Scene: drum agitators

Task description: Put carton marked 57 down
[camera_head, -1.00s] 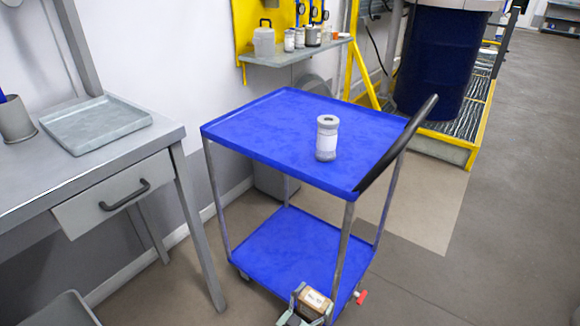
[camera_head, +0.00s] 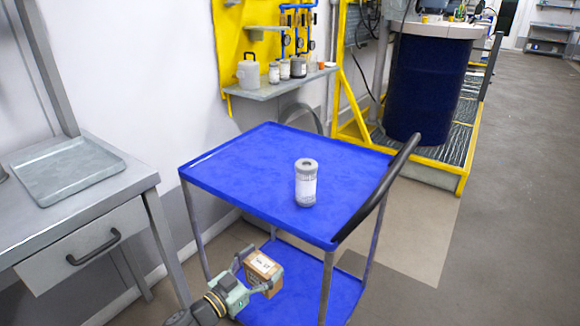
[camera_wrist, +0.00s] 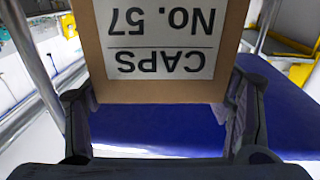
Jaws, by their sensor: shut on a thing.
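The carton (camera_head: 263,268) is a small brown box with a white label. In the wrist view the carton (camera_wrist: 165,88) fills the upper middle, and its label reads "CAPS No. 57" upside down. My gripper (camera_head: 256,279) is shut on it, with one finger on each side. In the head view the held carton shows in front of the blue cart (camera_head: 240,172), below the level of its top tray and over or near its lower tray (camera_head: 345,292). I cannot tell its height above the lower tray.
A grey-white canister (camera_head: 306,183) stands upright on the cart's top tray, with bare blue surface around it. The cart's posts and black handle (camera_head: 378,190) are close by. A workbench with a grey tray (camera_head: 68,170) stands left. A wall shelf (camera_head: 280,86) holds several containers.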

